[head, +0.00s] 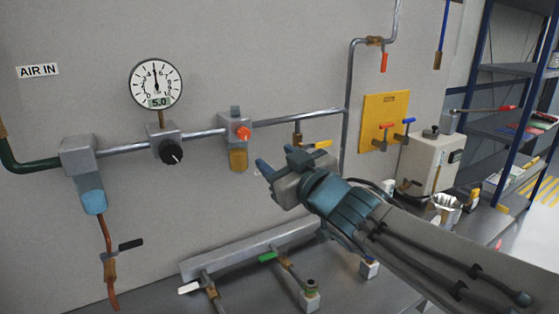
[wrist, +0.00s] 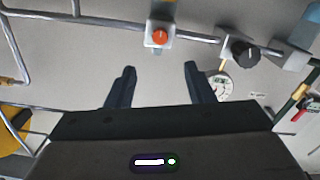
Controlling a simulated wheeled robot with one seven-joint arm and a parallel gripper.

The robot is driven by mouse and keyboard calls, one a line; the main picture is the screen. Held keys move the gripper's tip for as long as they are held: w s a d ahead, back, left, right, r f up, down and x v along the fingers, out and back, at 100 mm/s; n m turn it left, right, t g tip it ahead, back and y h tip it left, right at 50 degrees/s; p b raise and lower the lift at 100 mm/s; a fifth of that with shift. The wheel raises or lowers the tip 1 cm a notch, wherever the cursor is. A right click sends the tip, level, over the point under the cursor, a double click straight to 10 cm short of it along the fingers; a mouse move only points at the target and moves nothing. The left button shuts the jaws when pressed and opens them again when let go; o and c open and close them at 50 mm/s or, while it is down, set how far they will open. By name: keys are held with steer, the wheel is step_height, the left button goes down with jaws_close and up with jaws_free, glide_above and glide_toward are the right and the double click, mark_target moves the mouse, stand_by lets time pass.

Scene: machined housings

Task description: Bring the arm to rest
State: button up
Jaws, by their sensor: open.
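My gripper (head: 280,167) is at the end of my arm, which reaches in from the lower right in the head view. It is held up in front of the grey wall panel, below and to the right of the orange knob (head: 243,133). In the wrist view its two fingers (wrist: 160,85) are spread apart with nothing between them. The orange knob (wrist: 160,37) shows beyond the fingers in the wrist view, with the black knob (wrist: 243,53) to its right. No contact with the wall or piping shows.
A pressure gauge (head: 156,83) reading 5.0 sits on the wall pipe. A manifold with valves (head: 250,250) stands below my gripper.

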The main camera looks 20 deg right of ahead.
steer(key=s+f+m+g+h, duration=0.2)
steer(key=s+f+g, duration=0.3)
steer(key=f, duration=0.5)
steer(key=s+f+m+g+h, duration=0.3)
steer(key=f+g, duration=0.3)
steer(key=f, duration=0.4)
steer(key=s+a+f+g+y, duration=0.1)
steer(key=s+a+f+g, duration=0.2)
steer(key=s, duration=0.4)
steer(key=shift+s+g+y, duration=0.2)
steer(key=shift+g+y, duration=0.1)
